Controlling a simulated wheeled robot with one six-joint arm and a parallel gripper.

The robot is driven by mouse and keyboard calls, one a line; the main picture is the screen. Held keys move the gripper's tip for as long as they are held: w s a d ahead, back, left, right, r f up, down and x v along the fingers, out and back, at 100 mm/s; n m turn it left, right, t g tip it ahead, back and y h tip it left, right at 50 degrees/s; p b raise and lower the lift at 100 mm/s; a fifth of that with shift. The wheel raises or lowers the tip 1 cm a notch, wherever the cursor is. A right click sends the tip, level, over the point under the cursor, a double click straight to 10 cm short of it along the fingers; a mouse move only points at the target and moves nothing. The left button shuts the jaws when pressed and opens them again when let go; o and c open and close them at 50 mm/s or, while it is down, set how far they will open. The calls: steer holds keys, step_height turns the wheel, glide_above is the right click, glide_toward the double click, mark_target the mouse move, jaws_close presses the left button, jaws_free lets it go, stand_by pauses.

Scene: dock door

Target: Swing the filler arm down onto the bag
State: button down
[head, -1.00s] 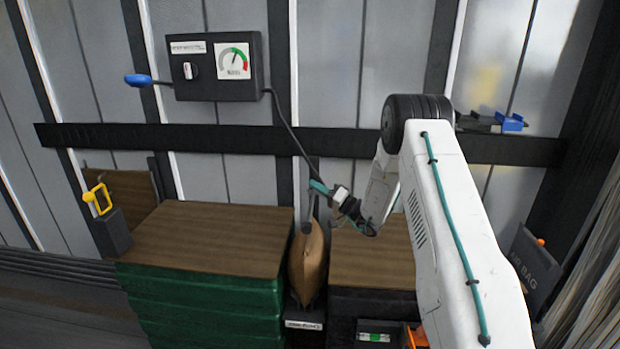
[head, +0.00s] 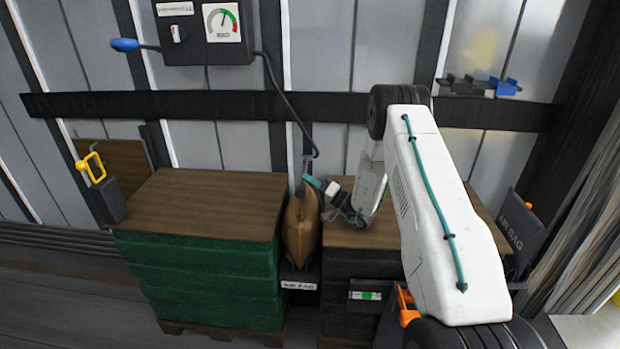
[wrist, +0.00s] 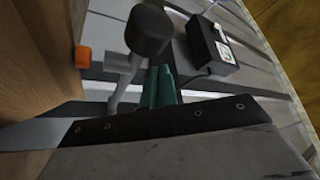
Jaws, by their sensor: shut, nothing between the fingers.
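In the head view a tan bag (head: 300,228) stands upright in the gap between two wood-topped stacks. A thin dark curved line (head: 285,105), which may be the filler arm or its hose, runs from the gauge box down to a hooked end just above the bag. My gripper (head: 312,182) has teal fingers, shut and empty, beside the bag's top right; contact cannot be told. In the wrist view the teal fingers (wrist: 160,88) are together beside a grey rod with a black cylindrical head (wrist: 150,28), possibly part of the filler arm. An orange cap (wrist: 82,57) is left of it.
The gauge box (head: 210,30) with a blue-handled lever (head: 125,45) is on the wall; it also shows in the wrist view (wrist: 212,48). A black rail (head: 230,105) crosses the wall. The left stack (head: 205,205) has a clear top. A yellow-handled holder (head: 95,170) hangs at its left.

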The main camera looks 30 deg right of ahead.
steer(key=shift+s+d, duration=0.1)
stand_by(0.3)
steer(key=r+v, duration=0.1)
steer(key=v, duration=0.7)
steer(key=s+r+v, duration=0.1)
steer(key=r+v, duration=0.1)
steer(key=v, duration=0.6)
steer(key=shift+d+r, duration=0.25)
steer(key=shift+d, duration=0.1)
steer(key=shift+r, duration=0.1)
